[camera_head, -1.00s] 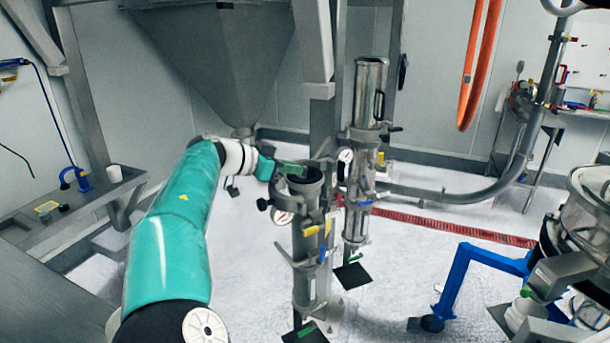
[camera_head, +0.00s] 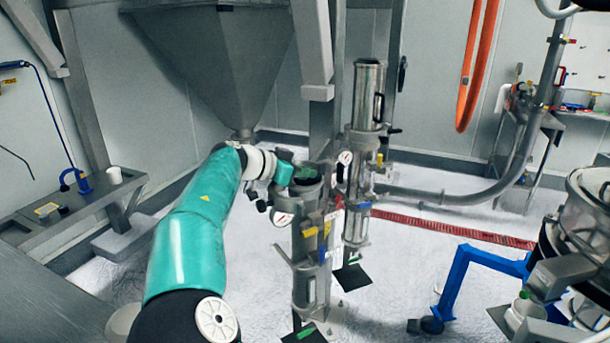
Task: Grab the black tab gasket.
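A grey metal cylinder (camera_head: 311,245) stands upright near the middle, with an open top. A dark ring (camera_head: 309,190) lines its mouth; it may be the black tab gasket, but I cannot tell for sure. My gripper (camera_head: 303,174) is at the end of my teal arm, over the mouth of this cylinder, with its green fingers tipped down at the opening. The fingertips are small and partly merge with the dark opening. I cannot tell whether they touch the ring or hold anything.
A second, taller metal cylinder (camera_head: 364,150) stands close behind on the right. A grey hopper (camera_head: 220,60) hangs above my arm. A pressure gauge (camera_head: 283,218) sticks out on the cylinder's left. A blue frame (camera_head: 463,275) stands at right. A bench (camera_head: 75,215) stands at left.

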